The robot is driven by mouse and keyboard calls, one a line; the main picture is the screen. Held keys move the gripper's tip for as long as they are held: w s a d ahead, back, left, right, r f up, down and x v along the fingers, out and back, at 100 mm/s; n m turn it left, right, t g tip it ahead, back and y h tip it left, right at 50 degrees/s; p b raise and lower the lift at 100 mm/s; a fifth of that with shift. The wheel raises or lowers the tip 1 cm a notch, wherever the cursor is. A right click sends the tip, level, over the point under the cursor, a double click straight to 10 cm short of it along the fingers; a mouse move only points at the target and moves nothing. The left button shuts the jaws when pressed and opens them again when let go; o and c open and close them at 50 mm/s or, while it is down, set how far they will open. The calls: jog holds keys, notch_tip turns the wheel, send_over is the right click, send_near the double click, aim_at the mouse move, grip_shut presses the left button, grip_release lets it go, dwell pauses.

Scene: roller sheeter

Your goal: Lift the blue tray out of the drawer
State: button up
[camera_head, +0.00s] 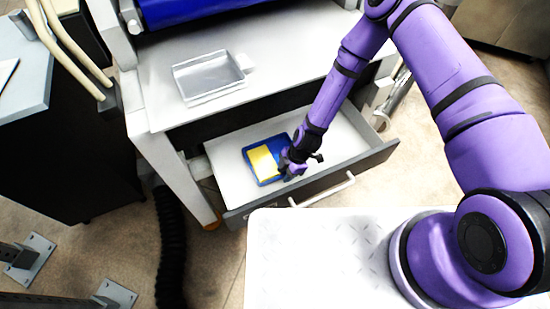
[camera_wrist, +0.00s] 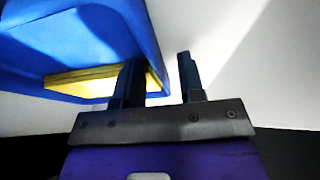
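The blue tray (camera_head: 279,142) lies in the open drawer (camera_head: 232,163), with a yellow block (camera_head: 263,162) in it. My gripper (camera_head: 290,165) is at the tray's right side, low in the drawer. In the wrist view, the tray (camera_wrist: 75,40) fills the upper left and the yellow block (camera_wrist: 85,83) shows at its lower part. My gripper (camera_wrist: 158,82) has its fingers apart. The left finger overlaps the tray and the right finger is beyond its edge, with a bright gap beside it. Whether a finger touches the tray, I cannot tell.
The drawer front (camera_head: 375,162) with its handle (camera_head: 322,190) stands between the drawer and my base. Above the drawer is a white worktop (camera_head: 290,75) holding a clear, shallow tray (camera_head: 209,77). A blue roller (camera_head: 185,10) lies behind. The drawer floor right of my gripper is bare.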

jog(key=shift+f, duration=0.1)
dwell(0.4)
grip_shut()
